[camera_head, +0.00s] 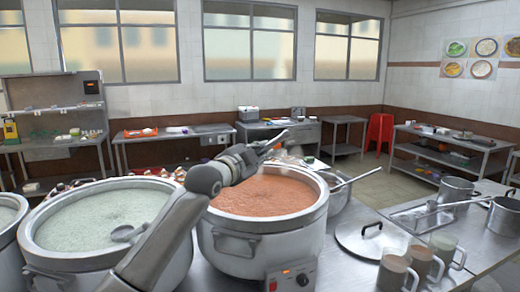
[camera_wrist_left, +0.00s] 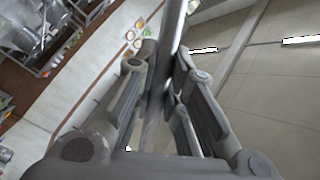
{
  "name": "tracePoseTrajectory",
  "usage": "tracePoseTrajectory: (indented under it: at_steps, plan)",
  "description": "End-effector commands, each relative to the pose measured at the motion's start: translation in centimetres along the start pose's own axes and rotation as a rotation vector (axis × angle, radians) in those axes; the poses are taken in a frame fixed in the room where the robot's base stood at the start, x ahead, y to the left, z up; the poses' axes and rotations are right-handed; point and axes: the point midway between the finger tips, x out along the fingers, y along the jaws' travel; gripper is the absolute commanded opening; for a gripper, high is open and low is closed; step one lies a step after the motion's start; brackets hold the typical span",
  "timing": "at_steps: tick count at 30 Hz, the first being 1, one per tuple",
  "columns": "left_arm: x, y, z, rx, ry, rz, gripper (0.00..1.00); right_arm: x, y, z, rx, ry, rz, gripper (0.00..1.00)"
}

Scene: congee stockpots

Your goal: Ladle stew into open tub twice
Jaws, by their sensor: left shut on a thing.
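The stew is likely the orange-red one (camera_head: 265,194) filling the steel stockpot (camera_head: 262,250) in the middle of the head view. A second stockpot (camera_head: 80,262) at left holds pale green congee (camera_head: 95,218), with a ladle bowl (camera_head: 124,234) at its surface. My left gripper (camera_head: 272,145) is above the far side of the orange-red pot. In the left wrist view its fingers (camera_wrist_left: 160,85) are shut on a thin metal handle (camera_wrist_left: 171,30). My arm hides part of the scene, so I cannot tell whether this handle joins that ladle bowl. I cannot make out an open tub. My right gripper is not in view.
A steel bowl with a long handle (camera_head: 352,179) stands right of the middle pot. A lid (camera_head: 365,242), several mugs (camera_head: 394,273) and pots (camera_head: 454,193) occupy the right counter. A red stool (camera_head: 380,132) stands by the back wall.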

Motion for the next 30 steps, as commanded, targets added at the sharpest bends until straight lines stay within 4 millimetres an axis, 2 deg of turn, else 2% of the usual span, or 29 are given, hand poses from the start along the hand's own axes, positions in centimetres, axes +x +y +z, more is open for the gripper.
tracePoseTrajectory:
  at_steps: [5,11,20,30]
  plan:
    - [-1.2,0.6,0.4,0.002,-0.009,-0.011,0.0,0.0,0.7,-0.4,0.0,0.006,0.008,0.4]
    - [-3.9,2.1,1.2,0.001,-0.033,-0.028,0.0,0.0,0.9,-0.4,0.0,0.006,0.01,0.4]
    - [-9.2,5.2,3.0,0.002,-0.083,-0.063,0.0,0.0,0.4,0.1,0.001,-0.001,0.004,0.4]
    - [-16.4,9.3,5.3,0.002,-0.151,-0.112,0.0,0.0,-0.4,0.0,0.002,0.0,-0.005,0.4]
